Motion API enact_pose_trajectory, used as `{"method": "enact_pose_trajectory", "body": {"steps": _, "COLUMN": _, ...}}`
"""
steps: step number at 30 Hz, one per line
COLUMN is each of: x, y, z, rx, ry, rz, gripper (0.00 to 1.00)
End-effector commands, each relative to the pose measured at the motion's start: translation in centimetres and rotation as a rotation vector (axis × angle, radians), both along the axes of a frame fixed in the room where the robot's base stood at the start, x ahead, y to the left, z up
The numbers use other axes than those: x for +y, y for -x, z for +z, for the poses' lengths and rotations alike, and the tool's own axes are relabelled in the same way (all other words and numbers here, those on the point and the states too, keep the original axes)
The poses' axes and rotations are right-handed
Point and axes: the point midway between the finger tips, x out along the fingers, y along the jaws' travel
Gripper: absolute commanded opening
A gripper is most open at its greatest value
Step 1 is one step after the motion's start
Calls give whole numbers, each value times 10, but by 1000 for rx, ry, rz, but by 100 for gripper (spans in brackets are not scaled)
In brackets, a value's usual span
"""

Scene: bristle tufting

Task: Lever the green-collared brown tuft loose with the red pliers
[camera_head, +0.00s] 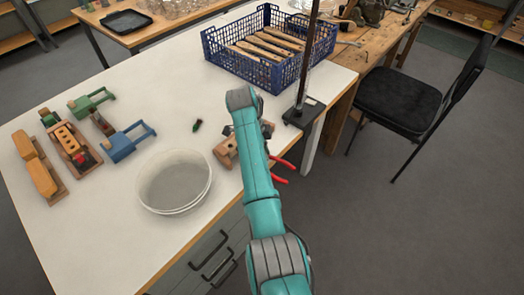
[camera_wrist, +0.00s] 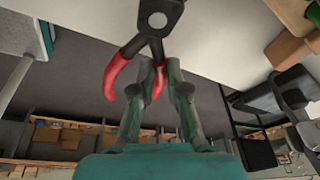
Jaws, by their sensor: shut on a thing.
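The red pliers (camera_head: 284,169) show in the head view as red handles beside my arm at the table's right edge. In the wrist view the pliers (camera_wrist: 156,20) have a dark metal pivot and red grips, and the jaws run out of the top of the frame. My gripper (camera_wrist: 162,68) is shut on one red handle; the other handle hangs free to the left. A small dark green piece with a dark end (camera_head: 197,126) lies on the white table; I cannot tell if it is the green-collared tuft. A wooden block (camera_head: 226,150) stands partly hidden behind my arm.
A round clear bowl (camera_head: 174,207) stands left of the block. Wooden and coloured tools (camera_head: 70,138) stand at the left. A blue crate (camera_head: 232,63) with wooden sticks and a dark stand (camera_head: 303,112) are at the back. The middle of the white table (camera_head: 165,110) is clear.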

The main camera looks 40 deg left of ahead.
Motion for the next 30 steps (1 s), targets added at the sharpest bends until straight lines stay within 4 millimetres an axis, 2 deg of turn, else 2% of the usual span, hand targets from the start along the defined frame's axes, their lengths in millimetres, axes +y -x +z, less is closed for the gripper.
{"method": "enact_pose_trajectory", "body": {"steps": 30, "x": -26, "y": -3, "z": 2, "rx": 0, "ry": 0, "rz": 0, "gripper": 0}}
